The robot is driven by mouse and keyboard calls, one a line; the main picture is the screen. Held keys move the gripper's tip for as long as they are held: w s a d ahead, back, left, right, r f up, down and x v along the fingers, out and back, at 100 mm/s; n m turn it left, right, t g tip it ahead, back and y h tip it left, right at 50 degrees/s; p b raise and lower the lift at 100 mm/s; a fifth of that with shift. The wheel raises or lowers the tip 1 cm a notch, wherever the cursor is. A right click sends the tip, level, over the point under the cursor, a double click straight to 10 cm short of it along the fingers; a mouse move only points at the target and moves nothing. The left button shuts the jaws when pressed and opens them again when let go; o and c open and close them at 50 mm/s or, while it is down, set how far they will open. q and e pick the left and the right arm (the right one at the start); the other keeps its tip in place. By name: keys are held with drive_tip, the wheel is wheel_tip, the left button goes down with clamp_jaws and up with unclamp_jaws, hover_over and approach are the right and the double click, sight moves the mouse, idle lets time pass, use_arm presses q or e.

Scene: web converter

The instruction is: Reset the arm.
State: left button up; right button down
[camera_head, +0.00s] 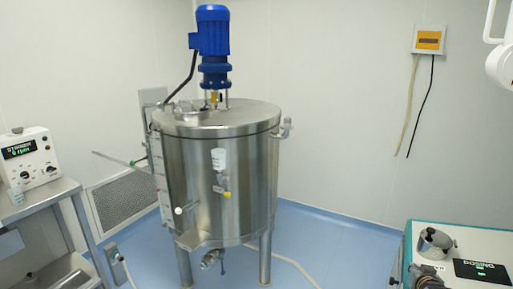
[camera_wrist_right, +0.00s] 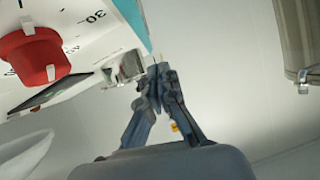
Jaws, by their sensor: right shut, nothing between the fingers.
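My right gripper (camera_wrist_right: 158,72) shows in the right wrist view with its dark fingers together and nothing between them. Its fingertips are close to a small steel part (camera_wrist_right: 130,66) at the edge of a white machine; I cannot tell whether they touch. A white rounded part at the top right edge of the head view looks like part of my own arm. My left gripper is not in view.
The white dosing machine (camera_head: 446,266) has a steel cup (camera_head: 434,242) and a display (camera_head: 482,272). Its red knob (camera_wrist_right: 36,55) shows in the wrist view. A steel tank (camera_head: 215,175) with a blue motor (camera_head: 212,35) stands centrally. A stirrer box (camera_head: 30,157) is left.

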drive_tip(key=s+a+f+n+g+y, duration=0.2)
drive_tip(key=s+a+f, duration=0.2)
drive_tip(key=s+a, duration=0.5)
drive_tip(key=s+a+f+n+g+y, duration=0.1)
drive_tip(key=s+a+f+n+g, duration=0.2)
drive_tip(key=s+a, duration=0.6)
drive_tip(key=s+a+r+n+g+y, duration=0.1)
drive_tip(key=s+a+r+g, duration=0.1)
drive_tip(key=s+a, duration=0.75)
drive_tip(key=s+a+r+n+g+y, duration=0.1)
drive_tip(key=s+a, duration=0.3)
drive_tip(key=s, duration=1)
wheel_tip(320, 180, down, 29)
drive_tip(key=s+g+b, duration=0.2)
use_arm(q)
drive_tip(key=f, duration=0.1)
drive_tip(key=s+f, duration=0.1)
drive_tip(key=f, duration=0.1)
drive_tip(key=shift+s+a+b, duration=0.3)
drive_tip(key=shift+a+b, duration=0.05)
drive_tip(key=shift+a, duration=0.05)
use_arm(e)
drive_tip(key=s+d+f, duration=0.3)
drive_tip(key=s+f, duration=1.3)
drive_tip(key=shift+d+g, duration=0.15)
drive_tip(key=shift+g, duration=0.25)
